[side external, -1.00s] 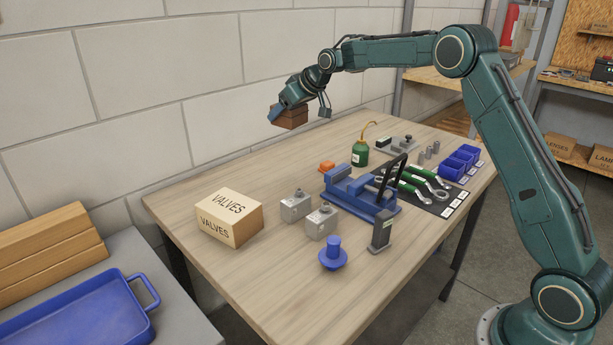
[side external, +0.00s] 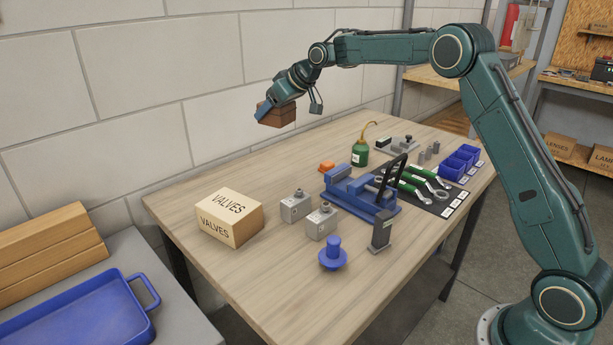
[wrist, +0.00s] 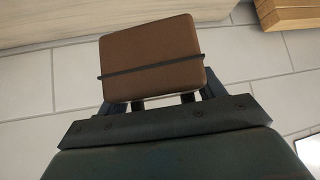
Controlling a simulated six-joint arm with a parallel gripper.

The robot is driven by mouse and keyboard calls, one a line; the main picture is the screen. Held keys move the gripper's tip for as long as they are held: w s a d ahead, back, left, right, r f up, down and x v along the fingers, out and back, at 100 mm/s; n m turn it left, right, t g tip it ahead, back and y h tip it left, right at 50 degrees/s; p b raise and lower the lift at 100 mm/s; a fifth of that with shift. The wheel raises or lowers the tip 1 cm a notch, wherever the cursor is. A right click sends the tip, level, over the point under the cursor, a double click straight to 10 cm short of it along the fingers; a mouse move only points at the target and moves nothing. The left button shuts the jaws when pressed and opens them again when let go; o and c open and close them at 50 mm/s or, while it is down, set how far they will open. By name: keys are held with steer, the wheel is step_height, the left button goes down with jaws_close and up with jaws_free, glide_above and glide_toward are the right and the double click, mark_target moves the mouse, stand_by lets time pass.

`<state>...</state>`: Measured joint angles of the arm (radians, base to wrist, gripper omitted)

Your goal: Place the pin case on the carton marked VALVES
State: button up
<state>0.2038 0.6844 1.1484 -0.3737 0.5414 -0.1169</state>
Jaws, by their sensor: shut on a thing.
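The pin case is a small brown box with a dark band around it (wrist: 150,62), held in my gripper (side external: 266,112). In the side view the brown case (side external: 283,116) is up in the air near the wall, above the back of the bench. My gripper is shut on it; the blue finger shows on its left side. The carton marked VALVES (side external: 229,218) sits at the left end of the bench, with lettering on its top and front. Its top is bare. The case is above and to the right of the carton, well apart from it.
Two grey metal blocks (side external: 295,206), a blue flanged knob (side external: 333,254) and a blue vise (side external: 362,192) stand right of the carton. A green oil can (side external: 360,152) is farther back. A blue tray (side external: 80,312) lies on the side table at left. The wall (side external: 150,120) borders the bench.

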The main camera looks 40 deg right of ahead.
steer(key=s+a+r+n+g+y, duration=0.1)
steer(key=a+r+n+y, duration=0.25)
steer(key=a, duration=0.85)
step_height(320, 180, up, 3)
steer(key=n+g, duration=0.1)
steer(key=n, duration=0.2)
glide_above(223, 204)
steer(key=shift+y, duration=0.35)
step_height(223, 204, down, 20)
steer(key=shift+f, duration=0.15)
steer(key=o, duration=1.1)
steer(key=shift+c, duration=0.2)
